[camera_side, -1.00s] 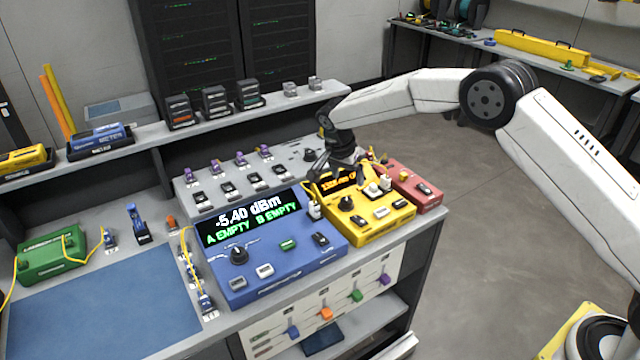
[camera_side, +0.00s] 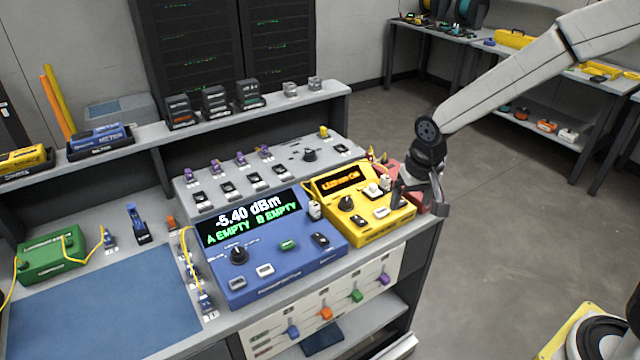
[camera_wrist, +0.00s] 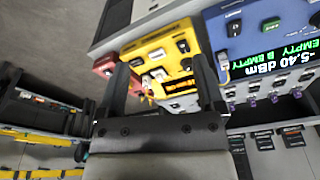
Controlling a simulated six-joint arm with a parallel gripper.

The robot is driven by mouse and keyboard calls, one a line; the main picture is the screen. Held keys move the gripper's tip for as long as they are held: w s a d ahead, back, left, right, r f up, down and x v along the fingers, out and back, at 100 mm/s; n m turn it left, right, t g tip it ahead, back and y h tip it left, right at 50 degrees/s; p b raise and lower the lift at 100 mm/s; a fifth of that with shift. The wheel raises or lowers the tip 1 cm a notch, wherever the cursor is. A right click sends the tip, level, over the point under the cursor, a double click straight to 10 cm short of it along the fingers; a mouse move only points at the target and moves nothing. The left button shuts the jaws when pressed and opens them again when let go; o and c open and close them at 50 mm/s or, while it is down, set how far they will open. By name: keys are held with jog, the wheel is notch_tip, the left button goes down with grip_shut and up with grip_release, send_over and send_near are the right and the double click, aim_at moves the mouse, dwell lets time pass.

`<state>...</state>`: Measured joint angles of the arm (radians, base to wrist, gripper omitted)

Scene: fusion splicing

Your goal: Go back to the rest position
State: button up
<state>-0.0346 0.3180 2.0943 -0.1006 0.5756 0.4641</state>
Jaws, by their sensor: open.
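My gripper (camera_side: 420,203) is at the right end of the bench, in front of the red unit (camera_side: 440,200), and hides most of it in the side view. In the wrist view my gripper (camera_wrist: 163,75) has its two dark fingers apart, with nothing held between them. The yellow unit (camera_side: 362,236), with a lit orange display, stands just left of my gripper. It also shows between and beyond the fingers in the wrist view (camera_wrist: 181,62). The red unit shows at the left in the wrist view (camera_wrist: 104,66).
The blue meter (camera_side: 285,275) reads -5.40 dBm, with A and B EMPTY. A grey panel (camera_side: 290,155) with switches and a knob lies behind it. A green box (camera_side: 50,258) and blue mat (camera_side: 100,310) are at the left. Open floor (camera_side: 510,220) lies to the right.

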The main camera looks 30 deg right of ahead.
jog(key=s+n, duration=0.4)
jog(key=s, duration=0.8)
jog(key=shift+s+d+f+t+y, duration=0.2)
jog(key=shift+f+t+y, duration=0.1)
jog(key=shift+f+t, duration=0.1)
jog(key=shift+w, duration=0.1)
jog(key=shift+c, duration=0.2)
